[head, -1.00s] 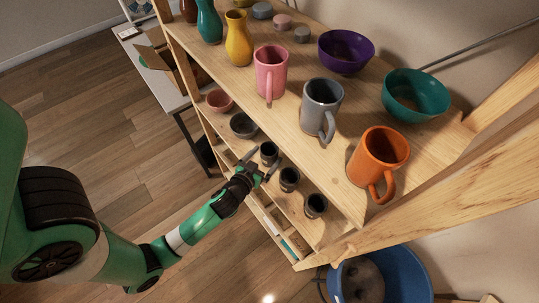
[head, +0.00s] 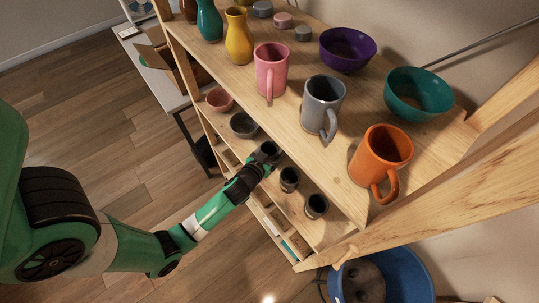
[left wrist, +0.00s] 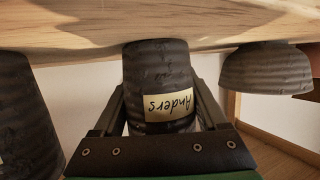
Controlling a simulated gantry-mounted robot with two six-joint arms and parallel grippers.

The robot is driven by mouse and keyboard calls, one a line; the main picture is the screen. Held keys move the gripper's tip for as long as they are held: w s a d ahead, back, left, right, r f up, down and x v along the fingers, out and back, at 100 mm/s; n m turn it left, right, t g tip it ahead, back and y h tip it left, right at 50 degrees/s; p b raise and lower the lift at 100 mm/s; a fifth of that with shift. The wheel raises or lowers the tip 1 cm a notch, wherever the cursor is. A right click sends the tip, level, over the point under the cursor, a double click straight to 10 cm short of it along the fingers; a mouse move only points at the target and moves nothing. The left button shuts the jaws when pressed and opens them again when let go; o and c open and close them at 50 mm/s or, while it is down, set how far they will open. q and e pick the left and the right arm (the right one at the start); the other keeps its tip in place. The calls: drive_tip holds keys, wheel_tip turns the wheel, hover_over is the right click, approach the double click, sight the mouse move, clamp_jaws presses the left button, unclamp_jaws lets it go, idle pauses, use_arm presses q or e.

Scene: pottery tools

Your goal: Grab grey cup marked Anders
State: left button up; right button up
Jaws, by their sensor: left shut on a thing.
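The dark grey cup marked Anders (left wrist: 155,72) shows upside down in the left wrist view, with a cream label carrying handwriting. In the head view the same cup (head: 268,147) stands on the middle shelf, partly hidden by my gripper. My left gripper (head: 266,157) has its fingers on either side of the cup and is shut on it. The fingers also show in the left wrist view (left wrist: 160,97), flanking the label. The cup's base appears to touch the shelf. My right gripper is not in view.
Two similar dark cups (head: 289,179) (head: 315,206) stand to the right along the shelf. Open floor lies in front.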

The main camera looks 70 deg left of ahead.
sight(273, 145)
use_arm(q)
drive_tip(key=c, duration=0.6)
drive_tip(key=shift+r, duration=0.1)
drive_tip(key=shift+r, duration=0.3)
wheel_tip(273, 145, up, 2)
drive_tip(key=shift+r+p, duration=0.25)
drive_tip(key=shift+p, duration=0.7)
drive_tip(key=d+r+p, duration=0.3)
drive_tip(key=d, duration=0.1)
drive_tip(key=s+d+r+p, duration=0.1)
drive_tip(key=d+r+p, duration=0.2)
drive_tip(key=d+p, duration=0.1)
drive_tip(key=s+d+r+p, duration=0.1)
drive_tip(key=d+r+p, duration=0.2)
drive_tip(key=d+p, duration=0.1)
drive_tip(key=shift+s+d+r, duration=0.1)
drive_tip(key=shift+d+r, duration=0.1)
drive_tip(key=shift+d, duration=0.25)
drive_tip(key=shift+d+r, duration=0.2)
drive_tip(key=shift+d, duration=0.25)
